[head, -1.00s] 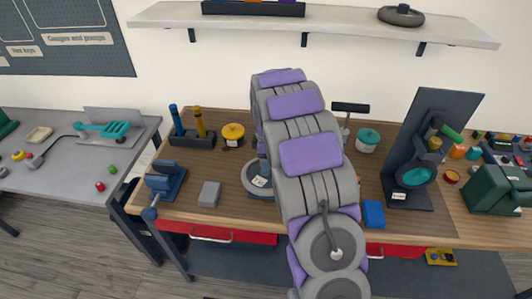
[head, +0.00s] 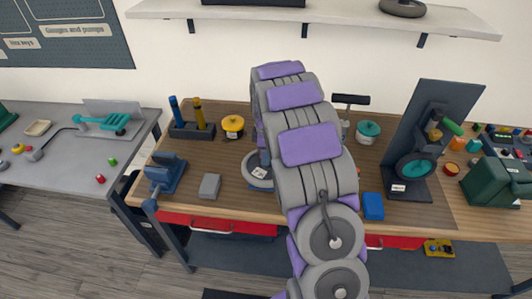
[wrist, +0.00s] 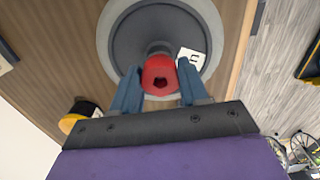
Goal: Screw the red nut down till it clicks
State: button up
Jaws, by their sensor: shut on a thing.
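The red nut (wrist: 160,76) shows in the wrist view, with a dark hole in its middle. It sits on a dark post over a round grey base (wrist: 113,38) with a white label (wrist: 191,58). My gripper (wrist: 159,70) has its two blue fingers on either side of the nut and is shut on it. In the head view the round base (head: 254,181) stands on the wooden bench, partly covered by my arm. The nut and the fingertips are hidden there behind my arm.
On the bench are a yellow pot (head: 233,125), a blue vise (head: 166,173), a grey block (head: 209,187), a blue box (head: 373,206), a teal pot (head: 367,132) and a dark upright stand (head: 433,130). A shelf (head: 350,17) runs above the bench.

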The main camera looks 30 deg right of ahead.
jog(key=m+p, duration=0.2)
jog(key=m, duration=0.4)
jog(key=shift+r+p, duration=0.2)
jog(key=shift+p, duration=0.1)
jog(key=m+p, duration=0.1)
jog(key=m, duration=0.4)
jog(key=shift+w+p, duration=0.1)
jog(key=shift+p, duration=0.3)
jog(key=m+p, duration=0.1)
jog(key=m, duration=0.4)
jog(key=shift+r, duration=0.1)
jog(key=m+p, duration=0.1)
jog(key=m, duration=0.4)
jog(key=shift+w+m+p, duration=0.1)
jog(key=shift+m+p, duration=0.3)
jog(key=shift+c, duration=0.2)
jog(key=o, duration=1.1)
jog(key=shift+f, duration=0.25)
notch_tip(320, 180, up, 17)
jog(key=shift+r+p, duration=0.15)
jog(key=shift+p, duration=0.4)
